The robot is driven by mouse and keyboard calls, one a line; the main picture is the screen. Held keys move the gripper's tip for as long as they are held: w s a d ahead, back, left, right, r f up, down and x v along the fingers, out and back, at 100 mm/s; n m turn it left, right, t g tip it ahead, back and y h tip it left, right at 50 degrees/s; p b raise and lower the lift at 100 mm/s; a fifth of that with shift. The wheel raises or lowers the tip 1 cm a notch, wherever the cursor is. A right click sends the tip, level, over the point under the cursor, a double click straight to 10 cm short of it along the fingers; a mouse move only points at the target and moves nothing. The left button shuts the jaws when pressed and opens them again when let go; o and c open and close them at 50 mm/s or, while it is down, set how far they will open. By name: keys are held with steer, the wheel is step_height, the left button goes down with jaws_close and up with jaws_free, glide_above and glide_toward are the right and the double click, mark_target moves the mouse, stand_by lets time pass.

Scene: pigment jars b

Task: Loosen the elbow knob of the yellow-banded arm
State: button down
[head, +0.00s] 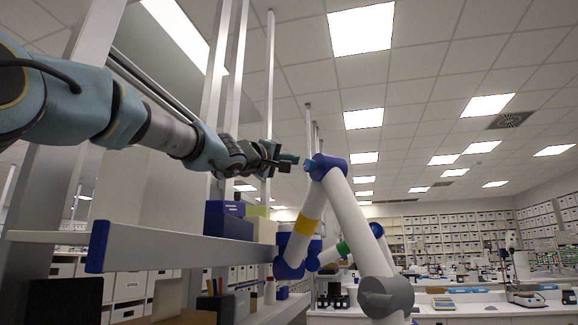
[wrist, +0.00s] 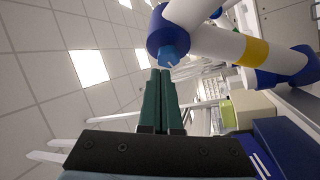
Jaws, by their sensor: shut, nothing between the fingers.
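The yellow-banded arm is a white tube arm (head: 345,215) with blue joints and a yellow band (head: 306,226); the band also shows in the wrist view (wrist: 254,52). Its elbow is the dark blue joint (head: 328,167) at the top, also upper middle in the wrist view (wrist: 160,30). The light blue elbow knob (head: 309,165) sticks out of the joint's left side; it also shows in the wrist view (wrist: 170,56). My gripper (head: 295,159) is shut and empty, its green fingers together. In the wrist view the fingertips (wrist: 160,72) lie just short of the knob, apparently apart from it.
Metal posts (head: 216,70) rise at left. A green-banded arm (head: 343,248) stands behind the yellow-banded one. The air above the elbow is clear.

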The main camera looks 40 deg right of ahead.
mark_target(312, 166)
steer(key=w+f+m+g+h+b, duration=0.2)
steer(key=w+f+m+g, duration=0.15)
steer(key=m, duration=0.35)
steer(key=d, duration=0.2)
steer(key=d+p, duration=0.1)
steer(key=d, duration=0.1)
steer(key=s+d, duration=0.1)
steer(key=d, duration=0.1)
steer(key=shift+s+d, duration=0.1)
steer(key=shift+d, duration=0.3)
steer(key=shift+r+p, duration=0.35)
steer(key=shift+p, duration=0.15)
